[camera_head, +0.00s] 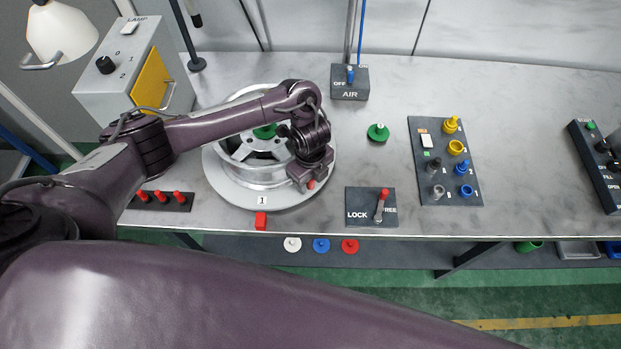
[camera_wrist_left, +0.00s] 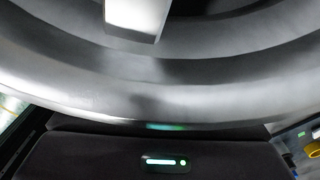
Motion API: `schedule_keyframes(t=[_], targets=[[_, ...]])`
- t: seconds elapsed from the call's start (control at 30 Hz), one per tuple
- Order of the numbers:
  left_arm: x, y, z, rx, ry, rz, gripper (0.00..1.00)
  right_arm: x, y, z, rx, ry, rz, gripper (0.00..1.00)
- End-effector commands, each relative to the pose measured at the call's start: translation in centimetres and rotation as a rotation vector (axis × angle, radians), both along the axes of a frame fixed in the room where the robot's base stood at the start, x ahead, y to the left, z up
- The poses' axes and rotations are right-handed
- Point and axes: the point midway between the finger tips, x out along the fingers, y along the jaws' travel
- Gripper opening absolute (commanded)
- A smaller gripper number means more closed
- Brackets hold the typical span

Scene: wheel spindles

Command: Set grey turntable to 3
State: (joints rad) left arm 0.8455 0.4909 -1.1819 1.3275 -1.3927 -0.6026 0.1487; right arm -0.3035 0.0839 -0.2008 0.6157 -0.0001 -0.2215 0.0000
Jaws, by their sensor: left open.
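The grey turntable (camera_head: 222,185) lies on the bench with a silver wheel rim (camera_head: 235,172) on top. A label reading 1 (camera_head: 262,200) on its front edge faces a red block (camera_head: 261,221) on the bench. My left gripper (camera_head: 309,184) is open, pointing down at the right edge of the turntable and rim. I cannot tell whether it touches them; its fingers are mostly hidden. The left wrist view shows the silver rim (camera_wrist_left: 160,95) very close. The LOCK/FREE panel (camera_head: 358,197) has a red-tipped lever (camera_head: 383,198) standing at its FREE side. My right gripper is out of view.
An AIR switch box (camera_head: 350,90) stands behind, and a green knob (camera_head: 378,133) sits to the right. A dark panel with coloured knobs (camera_head: 428,180) lies further right. Red pegs (camera_head: 161,197) stand in a dark strip at left. A lamp box (camera_head: 125,85) is at back left.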

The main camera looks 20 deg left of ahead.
Motion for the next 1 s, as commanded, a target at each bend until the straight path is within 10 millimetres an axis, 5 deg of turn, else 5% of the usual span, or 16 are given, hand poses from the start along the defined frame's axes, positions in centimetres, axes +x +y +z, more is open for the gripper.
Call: schedule_keyframes(t=[0.23, 0.57, 1.0], targets=[[0.0, 0.0, -0.1, 0.000, 0.000, 0.000, 0.41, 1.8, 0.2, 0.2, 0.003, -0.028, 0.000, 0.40], [0.0, 0.0, -0.1, 0.000, -0.001, 0.000, 0.00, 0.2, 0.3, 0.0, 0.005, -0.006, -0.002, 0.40], [-0.3, 1.4, -0.1, 0.001, 0.000, -0.002, 0.00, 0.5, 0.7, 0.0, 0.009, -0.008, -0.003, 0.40]])
